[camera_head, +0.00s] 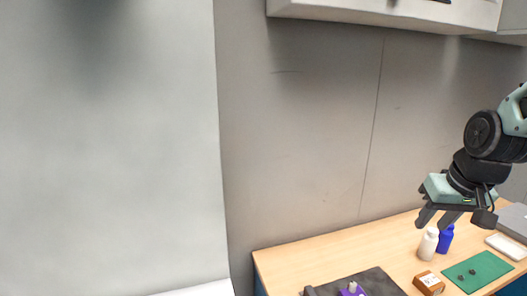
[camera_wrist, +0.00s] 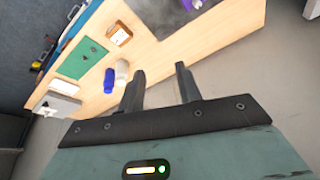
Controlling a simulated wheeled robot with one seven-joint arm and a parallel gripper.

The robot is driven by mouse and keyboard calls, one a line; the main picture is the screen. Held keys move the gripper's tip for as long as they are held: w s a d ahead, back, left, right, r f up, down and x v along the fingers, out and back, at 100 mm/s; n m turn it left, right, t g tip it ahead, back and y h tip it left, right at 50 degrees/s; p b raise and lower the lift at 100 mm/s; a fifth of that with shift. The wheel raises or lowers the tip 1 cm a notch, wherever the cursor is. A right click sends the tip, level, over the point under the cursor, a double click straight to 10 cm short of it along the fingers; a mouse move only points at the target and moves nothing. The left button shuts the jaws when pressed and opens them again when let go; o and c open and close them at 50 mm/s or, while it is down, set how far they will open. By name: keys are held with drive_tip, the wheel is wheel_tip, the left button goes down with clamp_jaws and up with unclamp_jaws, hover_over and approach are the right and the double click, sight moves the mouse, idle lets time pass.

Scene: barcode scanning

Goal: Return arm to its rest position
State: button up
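My gripper (camera_head: 433,219) hangs above the right part of the wooden table (camera_head: 285,268) in the head view, fingers pointing down. In the wrist view my gripper (camera_wrist: 158,84) shows two dark fingers spread apart with nothing between them. A white bottle (camera_head: 428,244) and a blue bottle (camera_head: 445,238) stand on the table just below the gripper in the head view. In the wrist view the blue bottle (camera_wrist: 108,82) and the white bottle (camera_wrist: 122,72) are to the left of the fingers, apart from them.
A green mat (camera_head: 478,270) with small dark items lies on the table, beside a brown box (camera_head: 429,283). A dark mat (camera_head: 379,283) with a purple object (camera_head: 352,289) is further left. A white item (camera_head: 507,246) lies at right. A cabinet (camera_head: 385,12) hangs above.

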drive_tip(key=s+a+f+n+g, duration=0.1)
drive_tip(key=s+a+f, duration=0.1)
drive_tip(key=s+f, duration=0.55)
drive_tip(key=s+a+r+n+g, duration=0.3)
drive_tip(key=s+a+n, duration=0.4)
drive_tip(key=s+a, duration=0.7)
drive_tip(key=a, duration=0.4)
drive_tip(key=shift+s+r+n, duration=0.3)
drive_tip(key=shift+r+n, duration=0.05)
drive_tip(key=shift+n, duration=0.05)
